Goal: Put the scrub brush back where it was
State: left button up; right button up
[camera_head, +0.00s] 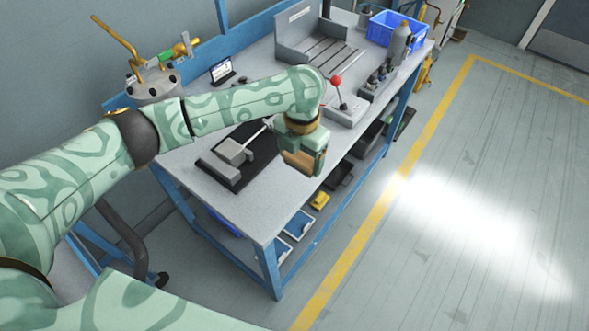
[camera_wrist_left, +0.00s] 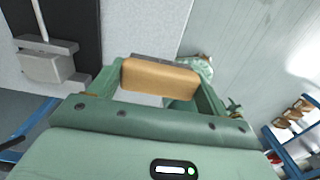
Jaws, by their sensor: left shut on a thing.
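The scrub brush (camera_head: 296,163) is a tan wooden block. My left gripper (camera_head: 306,158) is shut on it and holds it near the front edge of the workbench (camera_head: 252,212). In the left wrist view the brush (camera_wrist_left: 160,77) lies across between the two green fingers, with a darker strip along its far side. The gap between the brush and the bench top cannot be told exactly. My right gripper is not in view.
A black mat (camera_head: 222,170) with a grey block tool (camera_head: 234,152) lies left of the gripper. A red-knobbed lever device (camera_head: 343,108) stands behind it. A blue bin (camera_head: 397,28) is at the far end. The bench's near corner is bare.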

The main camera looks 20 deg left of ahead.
aim_at(293, 174)
pick_arm(q)
jog(key=f, duration=0.1)
jog(key=w+a+f+b, duration=0.1)
jog(key=w+a+f, duration=0.1)
jog(key=f, duration=0.1)
jog(key=shift+w+b, duration=0.15)
jog(key=shift+b, duration=0.15)
jog(key=f, duration=0.1)
jog(key=f+b, duration=0.1)
jog(key=f, duration=0.1)
jog(key=shift+w+a+f+b, duration=0.15)
jog(key=shift+a+f+b, duration=0.1)
jog(key=shift+f+b, duration=0.15)
jog(key=shift+r, duration=0.15)
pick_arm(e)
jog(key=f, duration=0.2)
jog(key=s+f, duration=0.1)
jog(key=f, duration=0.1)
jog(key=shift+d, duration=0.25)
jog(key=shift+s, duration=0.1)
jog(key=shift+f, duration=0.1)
pick_arm(q)
jog(key=o, duration=0.9)
